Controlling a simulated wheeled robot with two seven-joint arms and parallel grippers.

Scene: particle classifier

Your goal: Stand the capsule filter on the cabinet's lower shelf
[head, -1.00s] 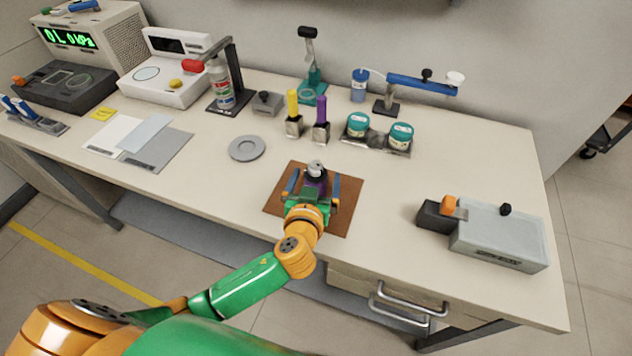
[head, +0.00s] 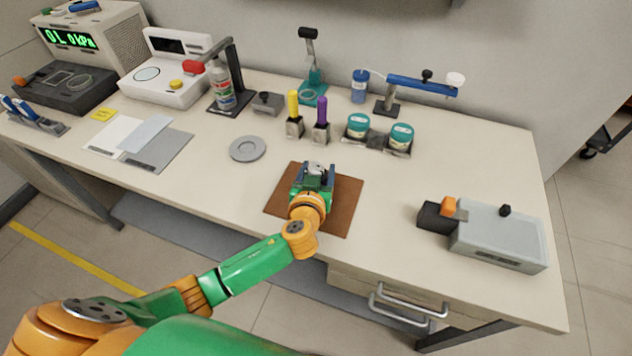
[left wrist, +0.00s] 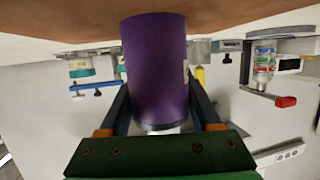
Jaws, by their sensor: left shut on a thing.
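The capsule filter (head: 316,167) is a purple cylinder with a pale grey top, over the brown mat on the bench. It fills the middle of the left wrist view (left wrist: 157,65), where the picture is upside down. My left gripper (head: 315,178) is shut on its sides, with one dark finger on each side in the left wrist view (left wrist: 160,108). I cannot tell whether the filter's base touches the mat. No cabinet shelf is seen in these views. My right gripper is not in view.
The brown mat (head: 338,217) has bare room around the filter. A grey disc (head: 247,148) lies to its left. Yellow (head: 294,108) and purple (head: 321,113) handled tools and two teal-lidded jars (head: 401,138) stand behind. A grey box (head: 500,240) sits at the right.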

